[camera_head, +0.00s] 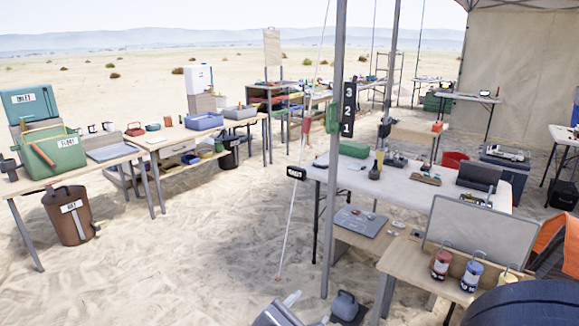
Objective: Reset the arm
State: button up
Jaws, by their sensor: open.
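My gripper is not recognisable in the head view, so its jaws and anything near them cannot be seen. A grey shape (275,314) is cut off by the bottom edge. I cannot tell whether it is part of my arm or a thing on the sand.
A long table (130,153) with a green case (52,150) stands at left, above a brown bucket (70,215). A white table (405,187) and a wooden table (395,262) with several lidded jars stand at right. Poles (336,150) rise mid-view. Open sand (190,250) lies between.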

jog(key=s+d+f+m+g+b, duration=0.2)
jog(key=s+d+f+m+g, duration=0.2)
jog(key=d, duration=0.4)
jog(key=s+d+f+m+g+h+b, duration=0.1)
jog(key=s+d+f+m+g+b, duration=0.2)
jog(key=d+f+m, duration=0.4)
jog(key=shift+s+d+f+g+b, duration=0.4)
jog(key=shift+s+f, duration=0.2)
jog(key=shift+s, duration=0.2)
